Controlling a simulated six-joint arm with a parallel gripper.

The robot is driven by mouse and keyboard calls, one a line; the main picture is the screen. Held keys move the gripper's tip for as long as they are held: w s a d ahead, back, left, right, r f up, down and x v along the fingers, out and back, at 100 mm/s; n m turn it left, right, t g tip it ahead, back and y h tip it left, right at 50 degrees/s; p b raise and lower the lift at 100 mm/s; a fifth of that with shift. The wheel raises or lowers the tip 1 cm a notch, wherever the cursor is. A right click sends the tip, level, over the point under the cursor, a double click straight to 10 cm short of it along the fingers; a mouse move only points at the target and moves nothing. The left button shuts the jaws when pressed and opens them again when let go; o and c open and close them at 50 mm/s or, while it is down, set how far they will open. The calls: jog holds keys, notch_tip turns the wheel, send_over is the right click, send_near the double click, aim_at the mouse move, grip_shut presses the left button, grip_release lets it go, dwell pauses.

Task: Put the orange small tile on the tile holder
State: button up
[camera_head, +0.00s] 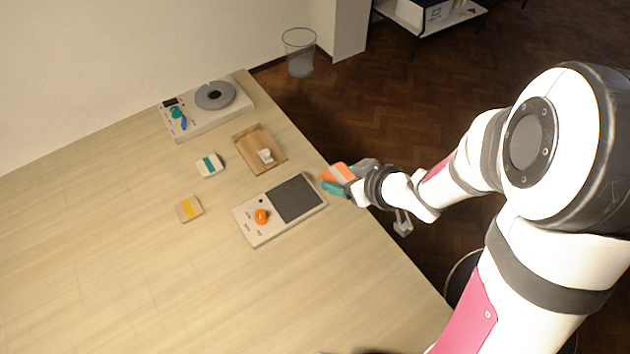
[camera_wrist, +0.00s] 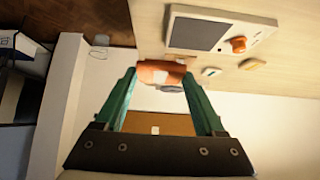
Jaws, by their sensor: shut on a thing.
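My gripper (camera_head: 337,180) has teal fingers and is shut on the orange small tile (camera_head: 341,171), beside the right edge of the table. In the wrist view, the tile (camera_wrist: 160,72) is orange with a white patch and sits between the fingertips (camera_wrist: 160,80). A shallow wooden tray (camera_head: 244,140) with a small white block (camera_head: 265,155) in it lies left of and beyond my gripper. It may be the tile holder, but I cannot tell for sure.
A flat device (camera_head: 298,198) with a dark panel and orange knob (camera_head: 261,216) lies left of my gripper. A teal-striped tile (camera_head: 209,165) and yellow-striped tile (camera_head: 189,209) lie farther left. A device with a grey disc (camera_head: 215,95) stands behind. The front table is clear.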

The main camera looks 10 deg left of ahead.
jog(key=shift+d+r, duration=0.5)
jog(key=shift+d, duration=0.3)
jog(key=shift+w, duration=0.15)
jog(key=w+a+f, duration=0.1)
jog(key=w+a, duration=1.3)
jog(key=w, duration=0.2)
jog(key=a+f, duration=0.2)
jog(key=a, duration=0.2)
jog(key=a+f, duration=0.2)
jog(key=a, duration=0.2)
jog(key=s+a+f, duration=0.1)
jog(key=a+f, duration=0.2)
jog(key=a, duration=0.1)
jog(key=f, duration=0.3)
jog(key=shift+a+f, duration=0.2)
jog(key=shift+f, duration=0.35)
